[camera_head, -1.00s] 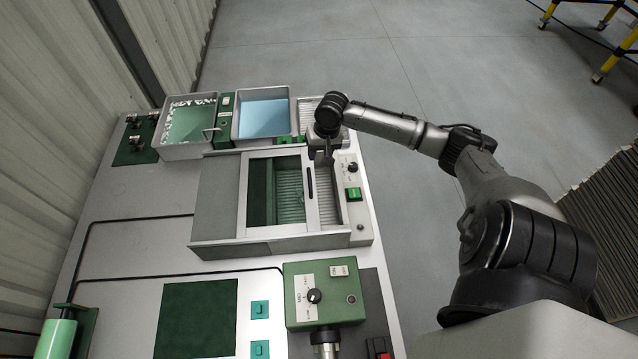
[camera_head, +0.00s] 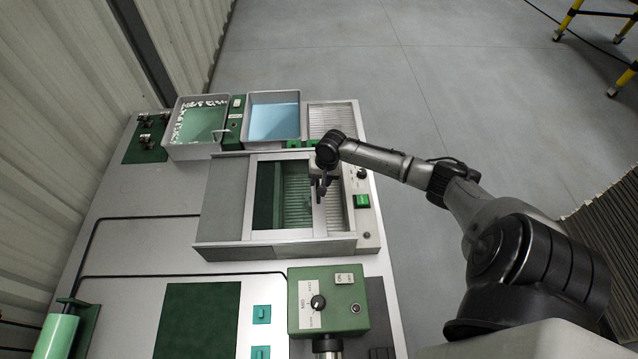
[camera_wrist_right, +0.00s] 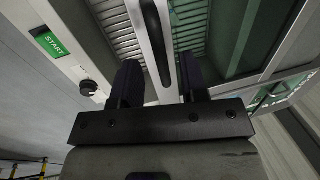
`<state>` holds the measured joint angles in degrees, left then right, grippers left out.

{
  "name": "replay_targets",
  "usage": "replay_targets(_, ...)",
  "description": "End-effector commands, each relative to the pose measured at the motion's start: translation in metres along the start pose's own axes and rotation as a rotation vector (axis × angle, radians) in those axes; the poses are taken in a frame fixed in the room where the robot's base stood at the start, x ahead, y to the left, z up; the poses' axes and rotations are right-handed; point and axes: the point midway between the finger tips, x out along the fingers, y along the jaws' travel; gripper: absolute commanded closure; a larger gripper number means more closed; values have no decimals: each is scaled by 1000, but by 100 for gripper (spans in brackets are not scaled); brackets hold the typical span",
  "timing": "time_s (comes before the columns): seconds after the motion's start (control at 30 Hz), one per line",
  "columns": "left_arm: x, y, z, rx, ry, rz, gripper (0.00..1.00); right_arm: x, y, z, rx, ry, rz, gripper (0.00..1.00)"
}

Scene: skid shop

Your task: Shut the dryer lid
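The dryer (camera_head: 225,249) is a grey box on the bench. Its lid (camera_head: 286,235), a pale frame with a greenish window, lies left of the dryer's right end, leaving a ribbed strip (camera_head: 335,215) uncovered beside it. The lid also shows in the right wrist view (camera_wrist_right: 282,48). My right gripper (camera_head: 321,188) is over the lid's right bar and hides most of the handle in the head view. In the right wrist view, the dark curved handle (camera_wrist_right: 156,42) lies between the parted fingers (camera_wrist_right: 158,88), with gaps visible on both sides. My left gripper is out of view.
A green START button (camera_head: 361,201) and black knob (camera_head: 361,174) sit right of the opening. Two trays, one green (camera_head: 203,101) and one blue (camera_head: 272,96), stand behind the dryer. A green control box (camera_head: 327,300) stands in front. Floor right of the bench is open.

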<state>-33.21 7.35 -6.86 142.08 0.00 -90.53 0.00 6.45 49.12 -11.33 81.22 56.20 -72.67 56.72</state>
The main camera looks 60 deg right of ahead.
Motion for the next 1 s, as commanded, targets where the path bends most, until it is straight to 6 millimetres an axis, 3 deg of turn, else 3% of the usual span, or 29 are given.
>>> replay_targets(0.2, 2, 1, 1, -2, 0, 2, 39, 16, 0, 0, 0, 1, 0, 60)
replay_targets(0.6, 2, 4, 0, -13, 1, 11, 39, 19, 0, 0, -1, 0, 0, 61)
replay_targets(1.0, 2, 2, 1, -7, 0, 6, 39, 19, 0, 0, -1, 1, 1, 99)
